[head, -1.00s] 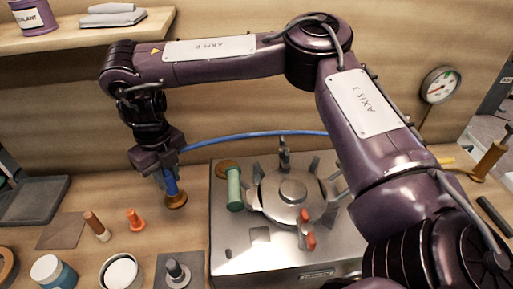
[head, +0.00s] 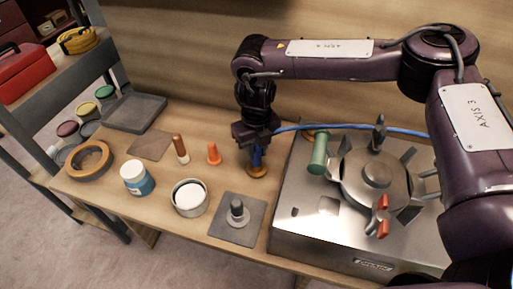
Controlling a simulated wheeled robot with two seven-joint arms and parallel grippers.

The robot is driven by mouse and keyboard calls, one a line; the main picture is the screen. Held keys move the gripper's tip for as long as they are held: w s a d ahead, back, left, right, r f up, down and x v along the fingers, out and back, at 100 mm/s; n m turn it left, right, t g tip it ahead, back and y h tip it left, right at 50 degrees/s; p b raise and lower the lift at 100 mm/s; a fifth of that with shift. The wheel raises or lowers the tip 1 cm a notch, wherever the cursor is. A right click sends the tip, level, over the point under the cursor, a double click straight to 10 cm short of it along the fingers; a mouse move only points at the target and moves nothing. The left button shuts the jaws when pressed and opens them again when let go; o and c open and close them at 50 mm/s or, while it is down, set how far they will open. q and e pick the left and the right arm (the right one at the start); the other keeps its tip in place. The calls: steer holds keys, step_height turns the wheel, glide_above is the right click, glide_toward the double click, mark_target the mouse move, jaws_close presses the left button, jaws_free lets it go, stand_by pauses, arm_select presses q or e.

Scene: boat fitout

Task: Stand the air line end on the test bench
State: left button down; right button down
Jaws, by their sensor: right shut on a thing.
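My right gripper (head: 257,148) points down and is shut on the air line end (head: 257,169), a blue piece with a round brass-coloured foot. The air line end is upright, with its foot at or just above the wooden bench top (head: 190,245); I cannot tell if it touches. It is left of the steel unit (head: 330,240) and right of an orange plug (head: 214,155). The blue hose (head: 320,126) runs from the gripper to the right, behind the unit's clamp. The upper part of the air line end is hidden by the jaws. My left gripper is not in view.
A brown-topped stick (head: 180,150), a blue-and-white jar (head: 136,178), an open tin (head: 189,198) and a grey plate with a peg (head: 237,222) stand nearby. A tape roll (head: 88,160) lies left. A green cylinder (head: 318,155) sits on the unit's left edge.

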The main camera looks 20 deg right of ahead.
steer(key=c, duration=1.7)
jaws_free()
steer(key=shift+f, duration=0.15)
steer(key=o, duration=0.5)
